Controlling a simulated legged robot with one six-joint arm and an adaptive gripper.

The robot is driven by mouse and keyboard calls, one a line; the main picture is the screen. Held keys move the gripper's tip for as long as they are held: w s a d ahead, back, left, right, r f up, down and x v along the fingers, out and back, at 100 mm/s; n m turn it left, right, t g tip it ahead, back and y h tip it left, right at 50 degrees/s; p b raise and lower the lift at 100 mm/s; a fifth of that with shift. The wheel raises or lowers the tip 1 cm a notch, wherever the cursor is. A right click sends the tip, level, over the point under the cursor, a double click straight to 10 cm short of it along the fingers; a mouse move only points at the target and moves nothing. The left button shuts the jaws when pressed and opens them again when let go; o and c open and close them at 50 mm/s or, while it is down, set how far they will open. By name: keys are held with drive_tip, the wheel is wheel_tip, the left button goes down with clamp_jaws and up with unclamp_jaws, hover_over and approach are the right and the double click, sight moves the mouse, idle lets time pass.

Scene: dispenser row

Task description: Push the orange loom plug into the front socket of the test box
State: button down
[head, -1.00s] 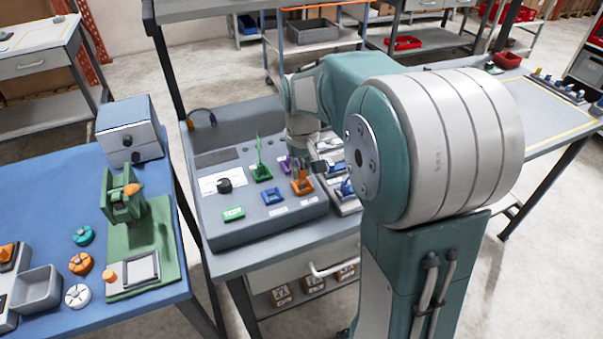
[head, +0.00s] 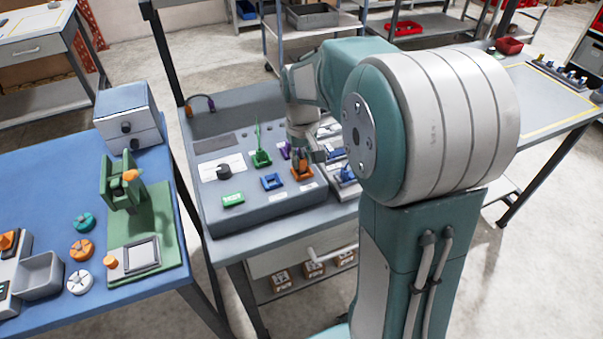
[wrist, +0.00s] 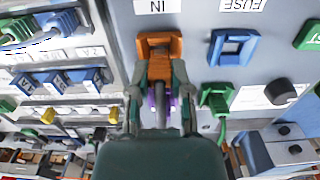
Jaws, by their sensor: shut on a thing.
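The grey test box (head: 255,208) stands on the bench with green, blue and orange sockets along its top. The orange socket (head: 302,173) is at its front right; it also shows in the wrist view (wrist: 158,40). My gripper (head: 306,153) is right over this socket. In the wrist view its two fingers (wrist: 160,78) are shut on the orange loom plug (wrist: 159,66), one on each side. The plug (head: 299,156) stands roughly upright at the socket. Plug and socket overlap in both views, so I cannot tell how deep it sits.
The blue socket (head: 271,182) is just left of the orange one. A green plug with a tall lead (head: 260,155) and a purple part (head: 285,150) stand close behind. A rack of blue connectors (head: 345,173) is close on the right. A blue table (head: 60,170) stands left.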

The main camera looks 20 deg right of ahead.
drive_tip(key=shift+f, duration=0.5)
drive_tip(key=shift+c, duration=2.3)
unclamp_jaws()
drive_tip(key=o, duration=0.4)
drive_tip(key=shift+r, duration=0.1)
drive_tip(key=shift+r, duration=2.95)
